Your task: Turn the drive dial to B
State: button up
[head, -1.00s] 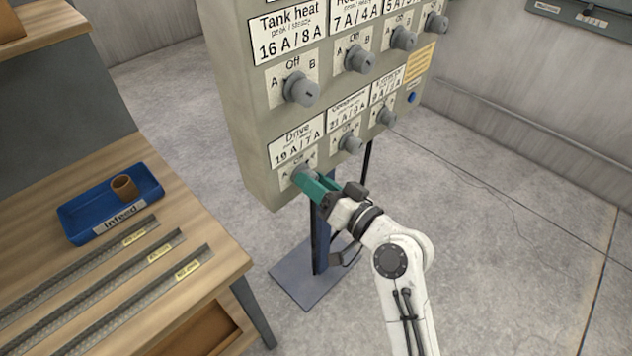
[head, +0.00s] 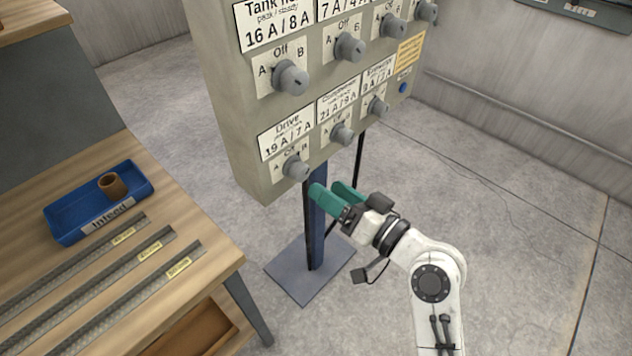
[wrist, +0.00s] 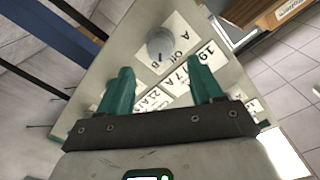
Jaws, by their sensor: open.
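The Drive dial (head: 296,168) is a grey round knob on the lower left of the beige panel (head: 228,120). It sits under the label "Drive 19 A / 7 A", with A, Off and B printed around it. My gripper (head: 330,187) has green fingers, spread apart and empty, below and right of the dial and clear of it. In the wrist view the dial (wrist: 161,44) lies ahead of the gap between my open fingers (wrist: 162,74), beside its A, Off and B marks. I cannot tell which mark its pointer faces.
The panel stands on a post with a base plate (head: 310,270). A wooden bench (head: 200,215) with a blue tray (head: 75,222) is at left. Floor at right is clear.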

jog(key=shift+b+v, duration=0.3)
jog(key=shift+v, duration=1.85)
jog(key=s+d+f+g+h, duration=0.2)
jog(key=s+d+f+h, duration=0.1)
jog(key=s+d+f, duration=0.3)
jog(key=s+d+f+g+h, duration=0.2)
jog(key=s+d+f+h, duration=0.15)
jog(key=f, duration=0.55)
jog(key=s+d+f+m+g+h, duration=0.1)
jog(key=s+d+f+g+h, duration=0.2)
jog(key=s+d, duration=0.4)
jog(key=s+d+f+m+g+h, duration=0.2)
jog(key=s+d, duration=0.5)
jog(key=s, duration=0.4)
jog(key=shift+d+f+g+h, duration=0.4)
jog(key=shift+f+g+h, duration=0.2)
jog(key=shift+h, duration=0.65)
jog(key=shift+s, duration=0.1)
